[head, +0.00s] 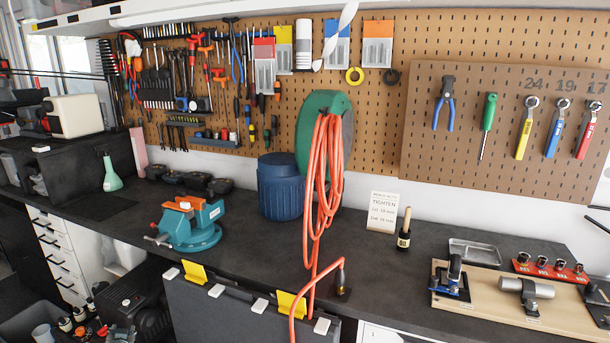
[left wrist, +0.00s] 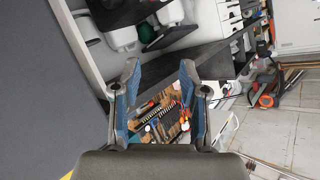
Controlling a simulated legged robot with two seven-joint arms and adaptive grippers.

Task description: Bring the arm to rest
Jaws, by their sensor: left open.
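My left gripper (left wrist: 160,72) shows in the left wrist view with its two blue-grey fingers spread apart. Nothing is between the fingertips. Neither gripper shows clearly in the head view.
The dark workbench (head: 345,238) carries a teal vise (head: 190,232), a blue bin (head: 281,190) and a wooden fixture board (head: 480,310). An orange hose (head: 318,190) hangs over the bench's front. Black cases stand below the front edge.

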